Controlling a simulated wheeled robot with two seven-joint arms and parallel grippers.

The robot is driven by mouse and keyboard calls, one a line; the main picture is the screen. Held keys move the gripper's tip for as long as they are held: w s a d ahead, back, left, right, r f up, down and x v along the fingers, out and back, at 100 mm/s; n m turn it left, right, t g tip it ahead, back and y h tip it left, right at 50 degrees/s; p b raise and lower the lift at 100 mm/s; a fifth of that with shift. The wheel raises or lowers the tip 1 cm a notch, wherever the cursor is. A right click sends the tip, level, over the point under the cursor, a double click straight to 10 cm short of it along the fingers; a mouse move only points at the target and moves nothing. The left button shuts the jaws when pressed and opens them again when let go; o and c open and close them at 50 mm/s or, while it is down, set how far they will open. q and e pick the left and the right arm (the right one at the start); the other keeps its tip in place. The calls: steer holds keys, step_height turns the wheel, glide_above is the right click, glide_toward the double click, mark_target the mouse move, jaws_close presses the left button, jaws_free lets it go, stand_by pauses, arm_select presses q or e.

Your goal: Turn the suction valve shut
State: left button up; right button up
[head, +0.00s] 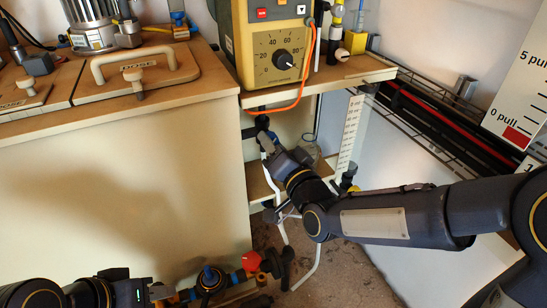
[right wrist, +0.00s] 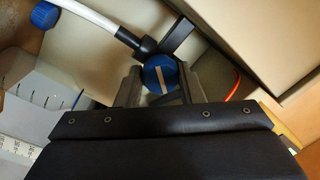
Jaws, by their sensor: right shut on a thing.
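The gripper is shut on this knob. The white line is slanted. A black fitting with a white hose (right wrist: 97,22) meets the valve just above the knob. In the head view my right gripper (head: 266,138) reaches in under the shelf with the dial box, and the knob is hidden there. My left gripper (head: 143,290) is at the bottom left; its fingertips are not clear.
A yellow dial box (head: 271,50) stands on the wooden shelf (head: 345,74), with an orange cable hanging over its edge. A wooden-topped cabinet (head: 120,180) is at the left. Pipework with a red knob (head: 251,261) lies low in front. A pull scale (head: 525,95) is at the right.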

arm_select(q)
steer(key=shift+f+b, duration=0.6)
steer(key=shift+f, duration=0.4)
arm_select(e)
steer(key=shift+a+m+t+h, duration=0.1)
steer(key=shift+m+t+h, duration=0.25)
steer(key=shift+m, duration=5.15)
steer(key=o, duration=1)
